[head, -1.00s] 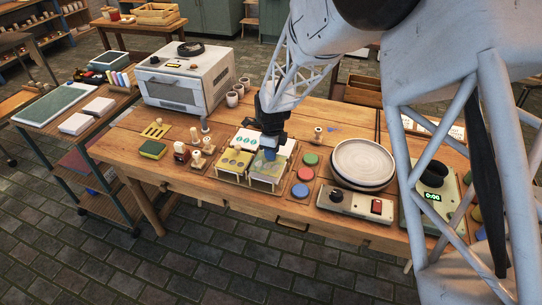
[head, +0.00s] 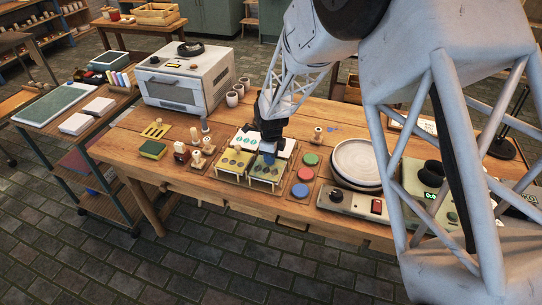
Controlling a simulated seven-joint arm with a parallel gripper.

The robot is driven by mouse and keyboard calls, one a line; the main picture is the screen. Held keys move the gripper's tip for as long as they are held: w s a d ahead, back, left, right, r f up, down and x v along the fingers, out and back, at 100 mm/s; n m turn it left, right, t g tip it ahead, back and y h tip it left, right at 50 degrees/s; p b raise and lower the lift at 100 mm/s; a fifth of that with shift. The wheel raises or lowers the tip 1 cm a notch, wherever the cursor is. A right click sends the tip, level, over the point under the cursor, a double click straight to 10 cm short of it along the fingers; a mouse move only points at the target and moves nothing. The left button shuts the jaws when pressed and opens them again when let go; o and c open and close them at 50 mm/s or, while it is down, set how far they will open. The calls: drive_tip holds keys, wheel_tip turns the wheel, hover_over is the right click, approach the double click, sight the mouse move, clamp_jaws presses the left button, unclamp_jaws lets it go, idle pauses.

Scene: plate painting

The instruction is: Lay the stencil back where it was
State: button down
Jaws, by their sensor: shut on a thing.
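My gripper (head: 269,156) points down over the front right part of a group of stencil cards. The exact contact is too small to see. To its left is another yellow card with dark spots (head: 236,162). Behind it is a pale card with teal spots (head: 246,142). The back right place is partly hidden by my gripper.
Red, green and blue round pots (head: 305,174) stand close to the right of the stencils. Further right are a stacked plate (head: 358,160) and a control box (head: 350,204). Small stamps (head: 197,161) stand to the left. Bare wood (head: 215,190) lies along the front.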

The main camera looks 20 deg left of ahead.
drive_tip(key=shift+f, duration=0.15)
drive_tip(key=c, duration=0.9)
unclamp_jaws()
wheel_tip(320, 180, up, 12)
drive_tip(key=shift+r, duration=0.15)
idle(0.8)
